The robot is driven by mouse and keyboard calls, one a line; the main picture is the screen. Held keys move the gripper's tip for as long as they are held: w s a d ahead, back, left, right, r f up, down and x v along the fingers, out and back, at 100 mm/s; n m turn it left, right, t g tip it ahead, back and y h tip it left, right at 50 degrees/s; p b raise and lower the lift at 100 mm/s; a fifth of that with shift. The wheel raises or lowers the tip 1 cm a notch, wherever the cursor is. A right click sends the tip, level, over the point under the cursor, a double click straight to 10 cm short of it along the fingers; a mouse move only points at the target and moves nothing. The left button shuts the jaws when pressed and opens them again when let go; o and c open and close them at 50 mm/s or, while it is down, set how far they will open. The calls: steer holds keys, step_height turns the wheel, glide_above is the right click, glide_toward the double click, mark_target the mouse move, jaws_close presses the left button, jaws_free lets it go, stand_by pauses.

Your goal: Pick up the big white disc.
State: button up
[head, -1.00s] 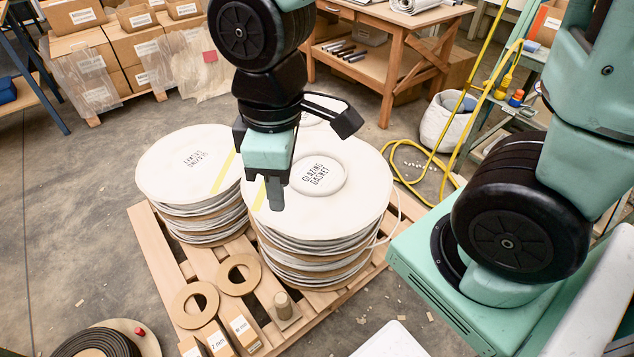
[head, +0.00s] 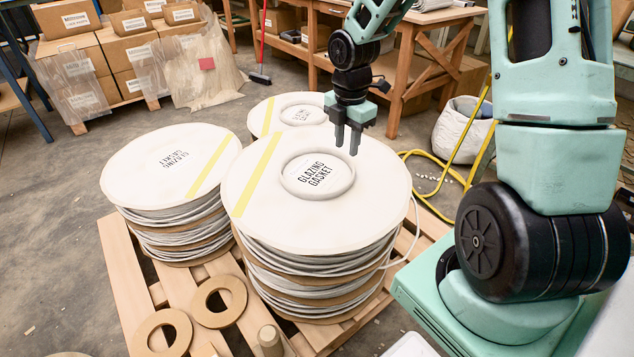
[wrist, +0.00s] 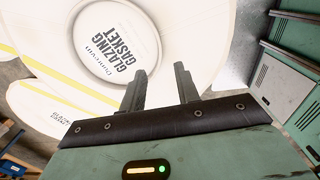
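Several big white discs top stacks of reels on a pallet. The largest in view is the front right white disc (head: 290,215), with a raised ring (head: 318,175) at its centre, "GLAZING GASKET" lettering and a yellow stripe. My gripper (head: 347,140) is above this disc, just right of the ring and toward the far side. Its two fingers are apart with nothing between them. In the wrist view my gripper (wrist: 160,85) is open, with the ring (wrist: 115,40) up and left of the fingers. I cannot tell the height of the fingertips above the disc.
A left stack (head: 170,165) and a back stack (head: 262,115) have similar white tops. Cardboard rings (head: 218,302) lie on the front of the wooden pallet (head: 120,265). A workbench (head: 430,40) and a white sack (head: 465,125) stand behind. A yellow hose (head: 440,198) runs at the right.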

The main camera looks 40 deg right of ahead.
steer(key=b, duration=0.3)
glide_toward(342, 184)
steer(key=s, duration=0.1)
steer(key=s+a+f, duration=0.1)
steer(key=s+a, duration=0.1)
steer(key=shift+a+f, duration=0.15)
steer(key=shift+f, duration=0.15)
steer(key=shift+w+a+f+b, duration=0.15)
steer(key=shift+f+b, duration=1.3)
steer(key=shift+f, duration=1.2)
steer(key=shift+r, duration=0.1)
jaws_close()
